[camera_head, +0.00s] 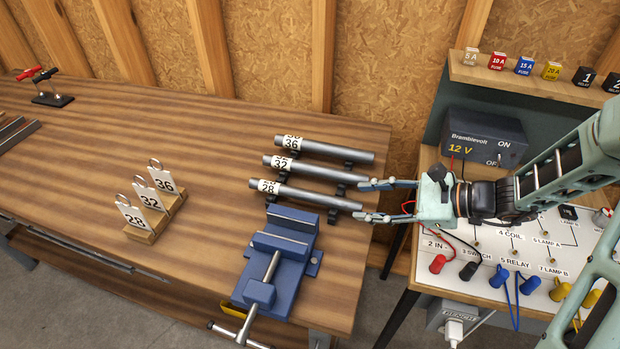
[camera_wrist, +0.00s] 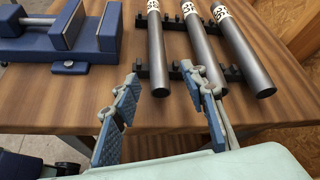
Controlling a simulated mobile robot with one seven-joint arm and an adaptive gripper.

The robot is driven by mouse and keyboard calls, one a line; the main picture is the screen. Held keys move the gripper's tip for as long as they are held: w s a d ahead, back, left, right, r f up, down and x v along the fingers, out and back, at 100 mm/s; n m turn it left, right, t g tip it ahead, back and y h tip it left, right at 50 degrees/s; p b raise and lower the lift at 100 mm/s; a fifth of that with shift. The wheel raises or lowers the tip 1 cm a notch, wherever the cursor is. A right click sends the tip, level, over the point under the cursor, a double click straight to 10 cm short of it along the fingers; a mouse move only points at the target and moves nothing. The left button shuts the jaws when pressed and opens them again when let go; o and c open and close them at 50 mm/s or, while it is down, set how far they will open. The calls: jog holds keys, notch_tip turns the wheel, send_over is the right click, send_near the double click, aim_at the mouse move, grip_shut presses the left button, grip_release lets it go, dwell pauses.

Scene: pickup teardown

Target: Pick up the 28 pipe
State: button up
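The 28 pipe (camera_head: 318,197) is a grey metal tube with a white 28 label at its left end. It lies on dark supports on the wooden bench, the nearest of three pipes in the head view. In the wrist view it is the leftmost pipe (camera_wrist: 156,50). My gripper (camera_head: 371,200) is open and empty at the pipe's right end. In the wrist view the pipe's near end shows between the two spread fingers (camera_wrist: 160,82). I cannot tell whether either finger touches it.
The 32 pipe (camera_head: 315,169) and 36 pipe (camera_head: 335,149) lie parallel behind it. A blue vise (camera_head: 283,245) stands close in front. A tag stand (camera_head: 153,222) is at left. An electrical panel (camera_head: 490,225) is under my arm. The left bench is mostly clear.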

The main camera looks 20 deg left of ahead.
aim_at(321, 196)
jog(key=shift+s+a+r+m+y, duration=0.2)
jog(key=shift+s+a+r+y, duration=0.1)
jog(key=shift+a, duration=0.25)
jog(key=shift+s+a+r+m+y, duration=0.2)
jog(key=shift+a+y, duration=0.1)
jog(key=shift+a, duration=0.2)
jog(key=x, duration=0.4)
jog(key=shift+a+f, duration=0.15)
jog(key=shift+a, duration=0.2)
jog(key=x, duration=0.5)
jog(key=shift+a+f, duration=0.15)
jog(key=shift+a, duration=0.15)
grip_shut()
